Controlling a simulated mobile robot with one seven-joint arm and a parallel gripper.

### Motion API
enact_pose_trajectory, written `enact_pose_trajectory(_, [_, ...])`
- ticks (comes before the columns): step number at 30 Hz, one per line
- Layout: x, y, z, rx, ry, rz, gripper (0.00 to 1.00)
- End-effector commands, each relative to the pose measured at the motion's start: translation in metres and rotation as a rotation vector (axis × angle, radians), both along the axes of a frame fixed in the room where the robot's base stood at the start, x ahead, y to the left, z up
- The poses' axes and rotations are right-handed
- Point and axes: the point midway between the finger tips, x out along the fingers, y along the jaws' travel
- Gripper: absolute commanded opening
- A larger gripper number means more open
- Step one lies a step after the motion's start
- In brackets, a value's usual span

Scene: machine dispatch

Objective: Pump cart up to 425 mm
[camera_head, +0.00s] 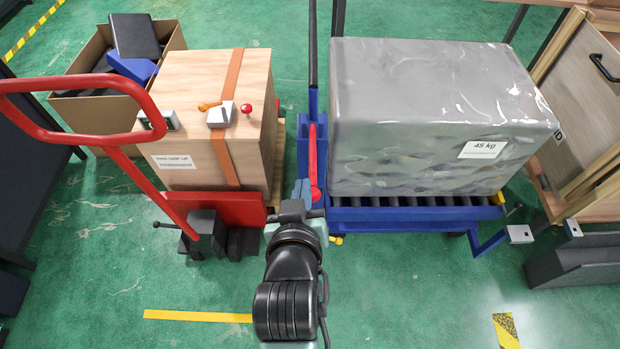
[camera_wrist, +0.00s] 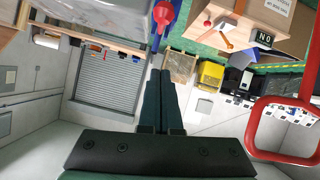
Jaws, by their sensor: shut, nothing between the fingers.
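The blue lift cart (camera_head: 420,213) carries a large grey wrapped block (camera_head: 430,110) labelled 45 kg on its roller deck. A red lever (camera_head: 313,160) stands at the cart's left end, beside a dark upright post. In the wrist view, a red knob (camera_wrist: 162,14) on a red shaft shows just beyond the fingertips. My gripper (camera_head: 300,200) is at the lower end of the red lever in the head view; I cannot tell whether it touches. In the wrist view its fingers (camera_wrist: 160,75) are together and empty. No readable height value shows.
A red pallet truck (camera_head: 100,150) holds a strapped wooden crate (camera_head: 215,80) left of the cart. An open cardboard box (camera_head: 95,105) is behind it. A wooden cabinet (camera_head: 590,100) stands at the right.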

Motion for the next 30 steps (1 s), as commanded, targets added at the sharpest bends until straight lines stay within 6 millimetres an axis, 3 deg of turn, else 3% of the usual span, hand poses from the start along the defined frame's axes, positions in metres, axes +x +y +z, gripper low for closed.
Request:
enact_pose_trajectory(14, [0.073,-0.004,-0.034,0.000,-0.001,-0.001,0.00])
enact_pose_trajectory(21, [0.066,-0.010,-0.065,0.001,0.001,-0.001,0.00])
enact_pose_trajectory(30, [0.064,-0.012,-0.074,0.001,-0.001,0.000,0.00])
